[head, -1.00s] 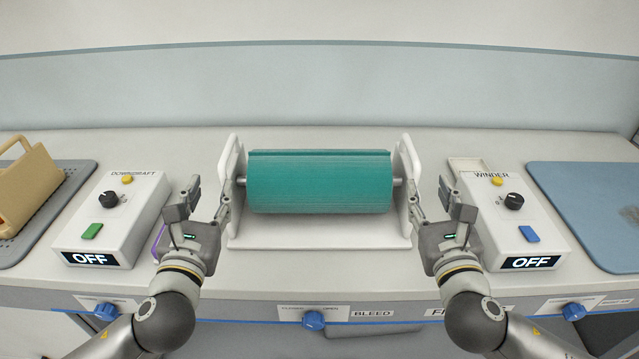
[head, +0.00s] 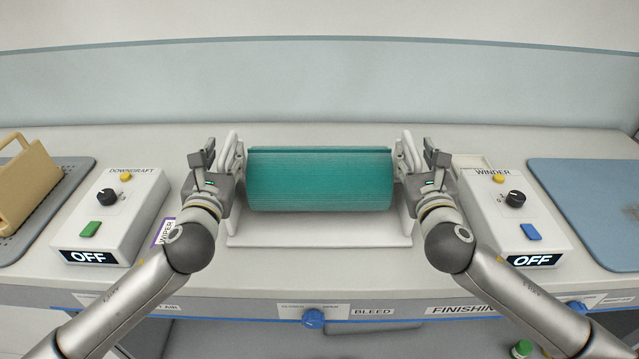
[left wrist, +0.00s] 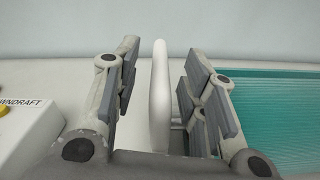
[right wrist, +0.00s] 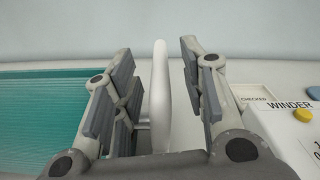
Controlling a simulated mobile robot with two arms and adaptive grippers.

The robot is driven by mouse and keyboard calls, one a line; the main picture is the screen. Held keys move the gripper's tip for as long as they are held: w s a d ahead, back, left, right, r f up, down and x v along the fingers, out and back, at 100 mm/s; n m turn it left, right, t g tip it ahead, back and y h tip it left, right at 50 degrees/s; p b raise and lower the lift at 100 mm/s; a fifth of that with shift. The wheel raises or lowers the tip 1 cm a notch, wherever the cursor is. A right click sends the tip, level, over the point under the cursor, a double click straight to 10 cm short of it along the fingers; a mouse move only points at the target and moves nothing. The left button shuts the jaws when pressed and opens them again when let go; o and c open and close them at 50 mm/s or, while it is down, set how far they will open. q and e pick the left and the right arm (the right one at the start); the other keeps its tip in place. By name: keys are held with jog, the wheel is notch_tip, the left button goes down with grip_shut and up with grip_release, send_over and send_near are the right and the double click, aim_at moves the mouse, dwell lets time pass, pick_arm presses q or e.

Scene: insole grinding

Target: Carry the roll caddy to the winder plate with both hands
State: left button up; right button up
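The roll caddy (head: 320,232) is a white base with a looped end handle on each side and a teal roll (head: 320,180) lying across it. It rests on the bench. My left gripper (head: 222,165) is open at the left handle, and the left wrist view shows the handle (left wrist: 160,95) between the spread fingers, with gaps on both sides. My right gripper (head: 416,165) is open around the right handle. The right wrist view shows that handle (right wrist: 160,90) between the fingers, apart from them. The winder plate cannot be identified for certain; a blue mat (head: 590,200) lies at the right.
A downdraft box (head: 115,215) stands left of the caddy and a winder box (head: 515,220) right of it, both reading OFF. A tan holder (head: 25,180) stands on a grey mat (head: 70,180) at far left. The bench behind the caddy is clear.

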pick_arm(q)
grip_shut()
pick_arm(e)
grip_shut()
pick_arm(q)
jog(key=shift+w+r, duration=0.1)
jog(key=shift+r, duration=0.1)
pick_arm(e)
jog(key=shift+r, duration=0.3)
